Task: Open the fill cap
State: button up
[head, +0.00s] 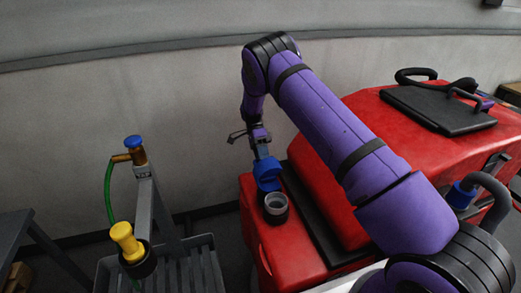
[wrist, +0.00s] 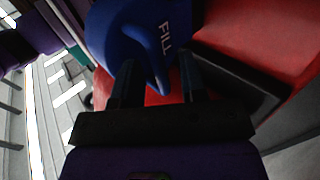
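The blue fill cap (head: 267,174) stands tilted up above the round grey filler neck (head: 276,204) on the red scrubber body. The neck's opening shows uncovered in the head view. In the wrist view the cap (wrist: 125,30) is large and close, with the word FILL and a raised blue grip tab. My gripper (head: 262,155) is just above the cap. In the wrist view my gripper's two dark fingers (wrist: 158,84) stand apart on either side of the tab, with red showing between tab and right finger. The cap's hinge is hidden.
The red scrubber (head: 258,240) has a black lid (head: 437,108) at right and a dark panel beside the neck. The wall is behind.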

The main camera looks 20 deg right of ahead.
jog(key=v, duration=1)
jog(key=shift+w, duration=0.2)
jog(key=shift+r, duration=0.1)
jog(key=s+d+r+n+t, duration=0.2)
jog(key=s+r, duration=0.2)
jog(key=r, duration=0.5)
jog(key=s+d+r+n+t+y, duration=0.1)
jog(key=s+r+n+t, duration=0.15)
jog(key=r, duration=0.55)
jog(key=s+d+r+n+t, duration=0.15)
jog(key=s+r, duration=0.25)
jog(key=r, duration=0.5)
jog(key=s+d+r+n+t, duration=0.2)
jog(key=s+r+n+t, duration=0.15)
jog(key=s+r, duration=0.75)
jog(key=s+f+n+t, duration=0.1)
jog(key=s+n, duration=0.1)
jog(key=s, duration=0.6)
jog(key=s+f+n+t, duration=0.1)
jog(key=s+n+t, duration=0.1)
jog(key=s, duration=0.7)
jog(key=s+f+n+t+h, duration=0.1)
jog(key=s+n, duration=0.3)
jog(key=s, duration=0.5)
jog(key=shift+s+f+t, duration=0.2)
jog(key=shift+f+t, duration=0.2)
jog(key=shift+t, duration=0.35)
